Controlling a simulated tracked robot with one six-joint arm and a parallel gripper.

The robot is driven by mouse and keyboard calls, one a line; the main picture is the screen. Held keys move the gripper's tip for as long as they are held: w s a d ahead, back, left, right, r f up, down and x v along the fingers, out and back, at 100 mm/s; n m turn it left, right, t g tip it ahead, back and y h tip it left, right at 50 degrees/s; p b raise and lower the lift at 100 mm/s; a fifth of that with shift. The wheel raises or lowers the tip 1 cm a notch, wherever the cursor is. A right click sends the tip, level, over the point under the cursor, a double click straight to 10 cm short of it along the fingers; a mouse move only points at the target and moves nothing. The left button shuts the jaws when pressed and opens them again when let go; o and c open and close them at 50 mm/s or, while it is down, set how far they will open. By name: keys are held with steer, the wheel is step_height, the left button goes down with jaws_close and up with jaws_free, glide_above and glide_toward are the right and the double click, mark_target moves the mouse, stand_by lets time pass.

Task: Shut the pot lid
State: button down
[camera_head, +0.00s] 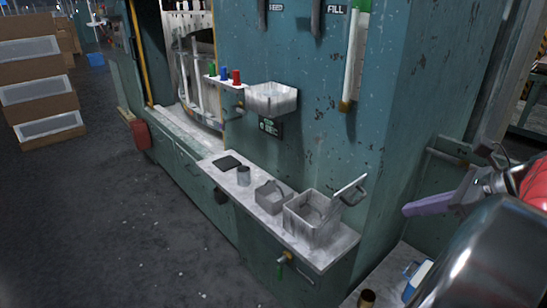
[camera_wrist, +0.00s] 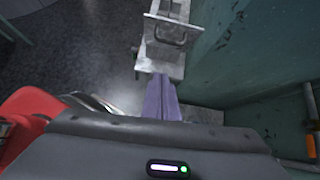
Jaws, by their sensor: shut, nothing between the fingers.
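The pot (camera_head: 312,222) is a grey, square metal box at the near end of a narrow shelf. Its lid (camera_head: 350,187) stands open, tilted up at the pot's right side, with a dark handle on the outer face. The lid also shows near the top of the wrist view (camera_wrist: 160,30), handle towards me. My gripper (camera_head: 408,210) has purple fingers and is to the right of the lid, apart from it. In the wrist view the fingers (camera_wrist: 161,80) lie together, empty, pointing towards the lid side of the shelf.
The teal machine wall (camera_head: 330,130) rises behind. A metal bin (camera_head: 271,98) hangs on it. The floor in front is open.

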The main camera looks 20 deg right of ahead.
steer(key=shift+s+d+r+m+t, duration=0.4)
steer(key=shift+s+d+r+m, duration=0.05)
steer(key=shift+d+m, duration=0.2)
steer(key=shift+w, duration=0.1)
steer(key=w+r+x, duration=0.1)
steer(key=r+x, duration=0.1)
steer(key=x, duration=1)
steer(key=shift+w+a+f, duration=0.3)
steer(key=shift+w+a, duration=0.1)
steer(key=shift+w, duration=0.15)
steer(key=shift+r, duration=0.15)
steer(key=shift+w+a+r+g, duration=0.1)
steer(key=shift+w+g, duration=0.15)
steer(key=shift+g, duration=0.05)
